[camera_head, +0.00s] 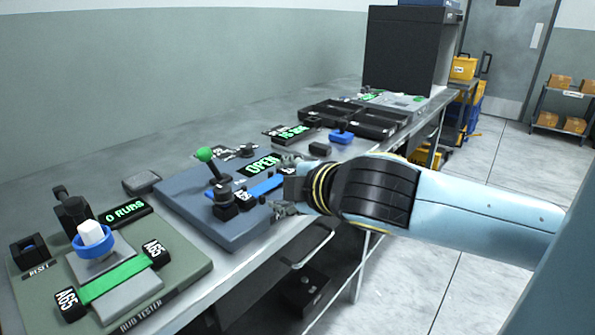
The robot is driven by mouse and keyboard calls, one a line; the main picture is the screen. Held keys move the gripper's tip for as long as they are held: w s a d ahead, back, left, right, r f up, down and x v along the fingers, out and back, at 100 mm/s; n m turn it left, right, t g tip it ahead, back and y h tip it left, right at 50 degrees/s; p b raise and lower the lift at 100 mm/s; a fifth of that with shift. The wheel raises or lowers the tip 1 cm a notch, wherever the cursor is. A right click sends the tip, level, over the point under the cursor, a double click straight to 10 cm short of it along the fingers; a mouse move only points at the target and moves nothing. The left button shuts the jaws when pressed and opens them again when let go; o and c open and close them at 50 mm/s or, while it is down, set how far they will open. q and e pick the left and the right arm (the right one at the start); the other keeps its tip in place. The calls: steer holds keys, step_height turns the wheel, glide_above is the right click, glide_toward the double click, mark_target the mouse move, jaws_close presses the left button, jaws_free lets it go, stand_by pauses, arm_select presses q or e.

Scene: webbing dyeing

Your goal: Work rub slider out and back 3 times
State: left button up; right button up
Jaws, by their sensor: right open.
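The rub tester (190,278) is a green-grey board at the lower left of the head view. On it a white peg with a blue ring (92,240), which looks like the rub slider, stands upright over a grey plate. A green webbing strip (115,279) runs across the plate between two black A65 tags. Its display (125,211) reads 0 RUBS. My right gripper (281,186) is open, at the right end of the neighbouring blue-grey board, well right of the slider. I cannot tell whether its fingers touch the blue strip (262,188) there. My left gripper is out of view.
The blue-grey board (185,205) carries a green-knobbed lever (206,156) and a display reading OPEN (262,165). Black trays (365,118) and a dark cabinet (408,50) stand farther along the bench. A metal handle (312,247) sticks out below the bench's front edge.

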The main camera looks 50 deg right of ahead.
steer(key=s+f+m+g, duration=0.1)
steer(key=s+a+f+m+g, duration=0.1)
steer(key=s+f, duration=0.1)
steer(key=shift+f+m, duration=0.2)
steer(key=shift+m, duration=0.2)
